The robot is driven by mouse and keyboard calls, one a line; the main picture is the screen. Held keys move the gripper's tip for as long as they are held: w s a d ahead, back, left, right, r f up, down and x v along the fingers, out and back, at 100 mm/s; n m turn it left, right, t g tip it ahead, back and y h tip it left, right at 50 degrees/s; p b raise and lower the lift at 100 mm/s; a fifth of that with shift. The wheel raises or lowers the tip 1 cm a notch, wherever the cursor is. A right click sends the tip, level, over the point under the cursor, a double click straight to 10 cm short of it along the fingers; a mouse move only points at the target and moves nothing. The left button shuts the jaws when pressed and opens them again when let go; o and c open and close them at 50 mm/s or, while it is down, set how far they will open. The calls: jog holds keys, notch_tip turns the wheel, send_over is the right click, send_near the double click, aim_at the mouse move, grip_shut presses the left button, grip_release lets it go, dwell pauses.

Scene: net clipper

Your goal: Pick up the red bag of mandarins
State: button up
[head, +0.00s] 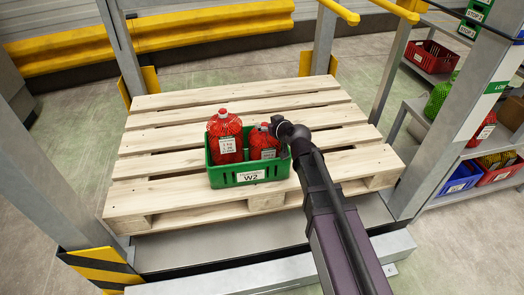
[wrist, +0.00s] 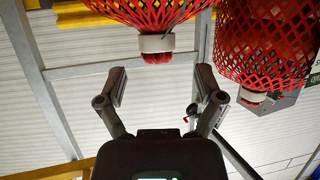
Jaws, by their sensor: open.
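Two red net bags stand side by side in a green crate (head: 222,179) in the head view. The left red bag (head: 225,128) is taller in the picture and has a white label; the right red bag (head: 262,142) also has a label and is partly covered by my gripper (head: 271,127). In the wrist view my gripper (wrist: 160,78) is open, with nothing between its fingers. One red net bag (wrist: 140,10) with a white neck band (wrist: 157,43) is just beyond the fingertips, apart from them. The other red bag (wrist: 262,45) is to the right.
The crate, labelled W2, stands on a wooden pallet (head: 165,143) with bare slats around it. Grey posts (head: 322,42) flank the pallet. Shelves at the right hold a red crate (head: 434,57), a blue crate (head: 462,178) and other net bags. A yellow barrier (head: 210,28) runs behind.

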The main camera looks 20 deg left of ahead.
jog(key=shift+x, duration=1.1)
jog(key=shift+d, duration=0.1)
grip_shut()
